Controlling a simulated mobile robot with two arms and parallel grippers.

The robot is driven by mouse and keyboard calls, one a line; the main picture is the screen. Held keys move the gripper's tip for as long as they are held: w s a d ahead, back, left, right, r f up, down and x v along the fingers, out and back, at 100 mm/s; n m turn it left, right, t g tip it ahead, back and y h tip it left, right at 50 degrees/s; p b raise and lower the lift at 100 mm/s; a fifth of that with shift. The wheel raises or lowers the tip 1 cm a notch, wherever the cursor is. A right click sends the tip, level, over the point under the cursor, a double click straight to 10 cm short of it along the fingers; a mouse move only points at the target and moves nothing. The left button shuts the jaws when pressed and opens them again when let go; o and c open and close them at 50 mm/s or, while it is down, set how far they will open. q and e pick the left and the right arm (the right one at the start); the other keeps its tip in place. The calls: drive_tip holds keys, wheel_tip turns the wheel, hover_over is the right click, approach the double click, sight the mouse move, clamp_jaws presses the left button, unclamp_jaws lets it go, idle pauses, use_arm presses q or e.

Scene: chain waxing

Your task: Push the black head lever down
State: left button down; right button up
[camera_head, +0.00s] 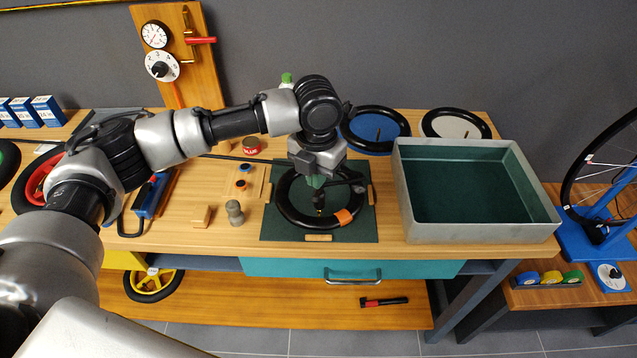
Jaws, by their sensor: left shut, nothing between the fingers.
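My left gripper (316,181) reaches in from the left and points down over the black ring-shaped wheel (290,213) on the dark green mat (272,228). Its fingers are shut and empty. A small dark part with a brass-coloured tip (320,207) shows just below the fingers, inside the ring. I cannot tell for certain whether this is the black head lever, or whether the fingers touch it. The gripper and wrist hide part of the ring's far side. An orange band (344,217) sits on the ring's near right. My right gripper is not in view.
A grey tray (480,232) with a green floor stands right of the mat. A grey peg (235,212), a wooden block (201,216) and a blue tool (150,196) lie to the left. Two black-rimmed discs (376,128) (456,125) lie behind. Wooden blocks edge the mat.

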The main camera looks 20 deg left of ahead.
sight(315, 196)
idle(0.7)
use_arm(q)
drive_tip(key=shift+f+p, duration=0.1)
drive_tip(key=shift+p, duration=0.35)
drive_tip(key=shift+f, duration=0.1)
drive_tip(key=shift+f, duration=0.15)
drive_tip(key=shift+s+f, duration=0.35)
drive_tip(key=shift+f, duration=0.2)
drive_tip(key=shift+s+f, duration=0.3)
drive_tip(key=shift+f, duration=0.2)
drive_tip(key=shift+s+d+f, duration=0.1)
drive_tip(key=shift+f, duration=0.1)
drive_tip(key=shift+s+f, duration=0.2)
drive_tip(key=shift+f, duration=0.15)
wheel_tip(315, 196, up, 5)
drive_tip(key=p, duration=0.5)
drive_tip(key=shift+r, duration=0.1)
